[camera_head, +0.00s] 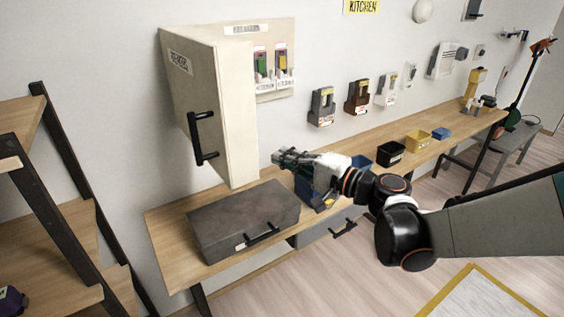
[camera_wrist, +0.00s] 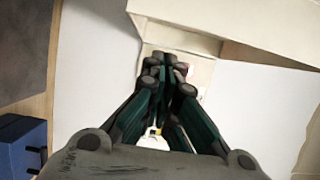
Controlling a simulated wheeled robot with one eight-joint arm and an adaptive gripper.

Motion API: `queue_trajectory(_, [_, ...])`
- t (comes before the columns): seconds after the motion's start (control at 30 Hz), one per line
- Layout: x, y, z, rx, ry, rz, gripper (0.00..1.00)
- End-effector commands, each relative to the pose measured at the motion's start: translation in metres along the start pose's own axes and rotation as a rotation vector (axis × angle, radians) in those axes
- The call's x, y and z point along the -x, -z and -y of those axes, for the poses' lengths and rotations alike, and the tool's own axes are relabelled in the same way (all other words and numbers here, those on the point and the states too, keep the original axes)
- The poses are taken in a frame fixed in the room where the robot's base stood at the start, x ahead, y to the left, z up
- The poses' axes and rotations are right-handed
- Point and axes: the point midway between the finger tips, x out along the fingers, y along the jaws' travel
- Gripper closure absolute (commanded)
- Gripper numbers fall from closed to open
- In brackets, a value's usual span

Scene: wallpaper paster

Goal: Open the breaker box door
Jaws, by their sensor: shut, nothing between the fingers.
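The breaker box (camera_head: 285,30) is on the wall, with green and red-and-yellow switches showing inside it. Its cream door (camera_head: 237,115) stands swung out from the wall, hinged on the left. The door's black handle (camera_head: 203,138) is on its outer face, turned to the left. My gripper (camera_head: 278,157) is to the right of the door's lower free edge, apart from the handle. In the wrist view its fingers (camera_wrist: 165,62) are together and empty. A cream surface of the box or door (camera_wrist: 175,35) shows beyond the fingertips.
A dark grey toolbox (camera_head: 243,218) lies on the wooden bench (camera_head: 165,222) below the door. Blue, black and yellow bins (camera_head: 391,153) stand along the bench to the right. A shelf rack (camera_head: 65,185) is at the left.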

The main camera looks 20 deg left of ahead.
Motion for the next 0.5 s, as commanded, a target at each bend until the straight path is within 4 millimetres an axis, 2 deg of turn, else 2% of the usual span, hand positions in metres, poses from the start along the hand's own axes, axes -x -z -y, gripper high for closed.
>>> queue_trajectory(0.3, [0.067,-0.003,0.002,0.000,0.000,-0.004,1.00])
queue_trajectory(0.5, [0.092,-0.006,0.001,0.000,0.000,-0.002,1.00])
